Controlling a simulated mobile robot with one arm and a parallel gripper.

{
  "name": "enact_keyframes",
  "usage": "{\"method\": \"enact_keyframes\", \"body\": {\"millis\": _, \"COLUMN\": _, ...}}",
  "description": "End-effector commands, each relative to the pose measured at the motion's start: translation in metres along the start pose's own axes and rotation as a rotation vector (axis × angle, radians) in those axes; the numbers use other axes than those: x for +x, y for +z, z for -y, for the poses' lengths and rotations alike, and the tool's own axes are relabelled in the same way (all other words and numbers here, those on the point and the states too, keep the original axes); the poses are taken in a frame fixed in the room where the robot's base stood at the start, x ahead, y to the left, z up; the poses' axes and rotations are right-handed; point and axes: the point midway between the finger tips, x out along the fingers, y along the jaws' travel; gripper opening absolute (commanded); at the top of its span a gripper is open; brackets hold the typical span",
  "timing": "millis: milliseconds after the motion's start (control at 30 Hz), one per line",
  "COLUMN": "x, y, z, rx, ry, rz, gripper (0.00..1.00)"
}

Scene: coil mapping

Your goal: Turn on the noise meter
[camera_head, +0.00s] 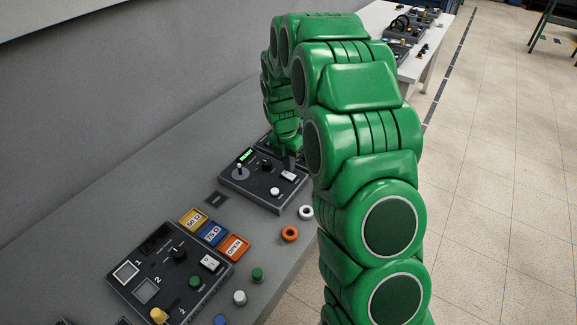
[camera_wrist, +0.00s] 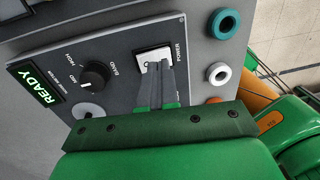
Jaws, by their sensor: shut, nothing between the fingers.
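The noise meter is a dark panel box (camera_head: 262,194) on the grey bench, also filling much of the wrist view (camera_wrist: 115,48). Its green display (camera_wrist: 36,85) is lit and reads READY; it also glows in the head view (camera_head: 246,155). A black band knob (camera_wrist: 95,75) sits beside the display. The white power rocker switch (camera_wrist: 152,54) is at the panel's right side. My gripper (camera_wrist: 155,70) is shut and empty, its fingertips at the power switch and covering part of it. Whether they press it I cannot tell.
A second dark box (camera_head: 170,270) with knobs and buttons stands nearer on the bench, beside yellow, blue and orange labelled trays (camera_head: 234,246). White (camera_head: 306,212) and orange (camera_head: 289,233) rings lie at the bench edge. My green arm hides part of the bench.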

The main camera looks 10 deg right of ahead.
Motion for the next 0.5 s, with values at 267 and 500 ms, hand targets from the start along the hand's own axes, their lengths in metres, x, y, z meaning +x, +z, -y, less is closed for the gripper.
{"method": "enact_keyframes", "body": {"millis": 267, "x": -0.048, "y": 0.001, "z": 0.012, "rx": -0.001, "ry": 0.004, "rz": 0.004, "gripper": 0.00}}
{"method": "enact_keyframes", "body": {"millis": 500, "x": -0.090, "y": 0.001, "z": 0.023, "rx": -0.001, "ry": 0.005, "rz": 0.006, "gripper": 0.00}}
